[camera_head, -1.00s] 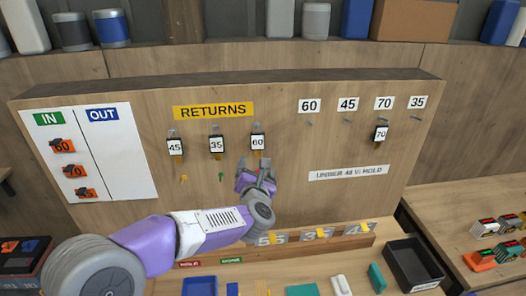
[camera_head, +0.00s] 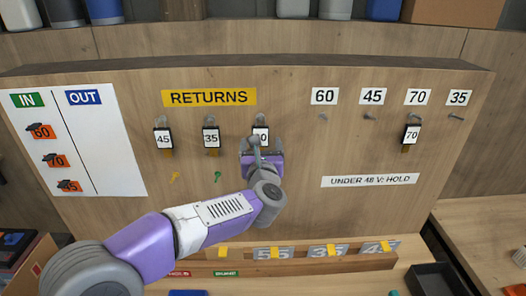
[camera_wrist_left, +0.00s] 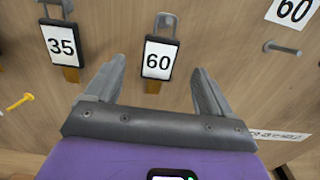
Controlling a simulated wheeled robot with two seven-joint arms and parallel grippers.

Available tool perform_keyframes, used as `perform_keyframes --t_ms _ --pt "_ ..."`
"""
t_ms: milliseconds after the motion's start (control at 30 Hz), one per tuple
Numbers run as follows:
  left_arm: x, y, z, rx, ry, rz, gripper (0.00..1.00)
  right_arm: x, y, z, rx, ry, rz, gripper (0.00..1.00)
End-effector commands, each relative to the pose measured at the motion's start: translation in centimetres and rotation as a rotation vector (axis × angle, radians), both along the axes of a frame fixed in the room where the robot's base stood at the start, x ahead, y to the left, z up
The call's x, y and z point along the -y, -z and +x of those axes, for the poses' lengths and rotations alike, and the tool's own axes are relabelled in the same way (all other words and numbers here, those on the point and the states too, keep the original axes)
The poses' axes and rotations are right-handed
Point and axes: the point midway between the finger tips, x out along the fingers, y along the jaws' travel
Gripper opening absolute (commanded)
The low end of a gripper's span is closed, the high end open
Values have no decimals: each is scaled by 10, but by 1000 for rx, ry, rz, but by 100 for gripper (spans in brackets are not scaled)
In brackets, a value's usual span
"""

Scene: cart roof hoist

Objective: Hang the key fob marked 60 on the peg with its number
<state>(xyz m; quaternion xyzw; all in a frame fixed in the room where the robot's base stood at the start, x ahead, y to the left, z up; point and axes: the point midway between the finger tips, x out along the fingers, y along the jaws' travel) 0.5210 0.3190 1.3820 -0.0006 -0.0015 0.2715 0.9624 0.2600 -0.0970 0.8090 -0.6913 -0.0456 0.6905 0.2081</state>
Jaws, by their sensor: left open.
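The key fob marked 60 (camera_head: 261,132) hangs under the RETURNS sign in the head view, partly hidden by my left gripper. In the left wrist view the fob 60 (camera_wrist_left: 158,62) hangs between and beyond the two fingers. My left gripper (camera_head: 262,146) is open, its fingers (camera_wrist_left: 157,85) apart on either side below the fob, with nothing held. The peg under the 60 label (camera_head: 323,117) on the right side of the board is bare; it also shows in the left wrist view (camera_wrist_left: 283,49). My right gripper is out of view.
Fobs 45 (camera_head: 164,139) and 35 (camera_head: 211,138) hang left of fob 60. Fob 70 (camera_head: 411,135) hangs under its label. The pegs under 45 (camera_head: 370,116) and 35 (camera_head: 456,117) are bare. A ledge with number plates (camera_head: 300,262) runs below the board.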

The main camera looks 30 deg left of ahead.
Motion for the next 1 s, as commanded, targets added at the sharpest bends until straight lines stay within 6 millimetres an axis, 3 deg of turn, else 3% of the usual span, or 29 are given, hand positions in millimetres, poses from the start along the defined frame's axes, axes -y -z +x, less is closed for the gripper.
perform_keyframes --t_ms 300,733,1000 --pt "-25 -1 40 -3 -1 1 83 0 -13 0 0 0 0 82" --pt "-30 1 49 -2 0 1 83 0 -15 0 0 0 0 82" --pt "-30 0 49 -2 0 1 42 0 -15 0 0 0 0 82"
